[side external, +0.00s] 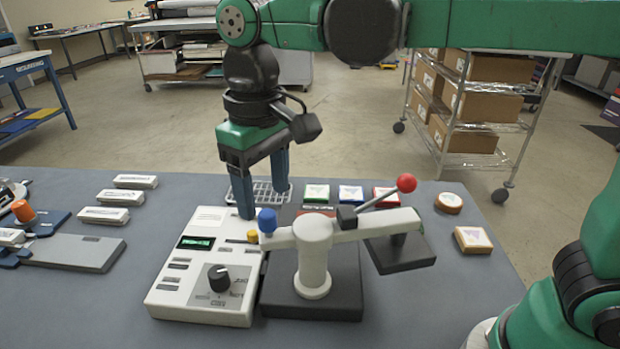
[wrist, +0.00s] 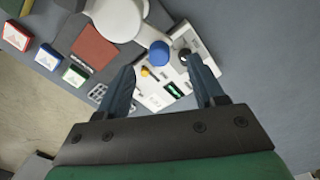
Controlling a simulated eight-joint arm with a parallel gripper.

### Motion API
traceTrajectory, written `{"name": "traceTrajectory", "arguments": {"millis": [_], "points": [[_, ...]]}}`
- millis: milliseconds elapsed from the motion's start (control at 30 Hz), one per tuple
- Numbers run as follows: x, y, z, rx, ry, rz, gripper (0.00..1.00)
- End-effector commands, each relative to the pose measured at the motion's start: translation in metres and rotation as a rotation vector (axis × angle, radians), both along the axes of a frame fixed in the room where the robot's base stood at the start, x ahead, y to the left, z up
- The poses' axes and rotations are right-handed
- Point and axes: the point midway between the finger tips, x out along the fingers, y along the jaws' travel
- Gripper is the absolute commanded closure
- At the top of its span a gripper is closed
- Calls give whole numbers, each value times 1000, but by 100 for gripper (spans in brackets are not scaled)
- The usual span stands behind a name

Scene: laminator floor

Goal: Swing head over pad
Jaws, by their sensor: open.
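The press head (side external: 400,252), a dark plate, hangs from the right end of a white swing arm (side external: 375,224) on a round post (side external: 313,265). It is off to the right of the dark base (side external: 312,300). The reddish pad (wrist: 95,47) lies bare on the base in the wrist view; the post and arm mostly hide it in the side view. A blue knob (side external: 267,220) is on the arm's left end and also shows in the wrist view (wrist: 158,53). My gripper (side external: 263,203) is open and empty, fingers down, close to the knob and apparently not around it.
A white control box (side external: 205,270) with a black dial stands left of the base. A red-ball lever (side external: 406,183) rises from the arm. Green, blue and red sample blocks (side external: 317,193) and a grid tray (side external: 262,190) lie behind. Bare mat lies in front at right.

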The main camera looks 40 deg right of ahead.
Motion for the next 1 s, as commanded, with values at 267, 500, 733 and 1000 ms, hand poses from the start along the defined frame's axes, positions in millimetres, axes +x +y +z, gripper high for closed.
{"name": "traceTrajectory", "arguments": {"millis": [267,500,733,1000], "points": [[0,0,-27,0,-1,-2,38],[0,-1,-30,0,-1,-3,38],[0,-1,-30,0,-1,-3,87],[0,-1,-30,0,0,-3,100]]}}
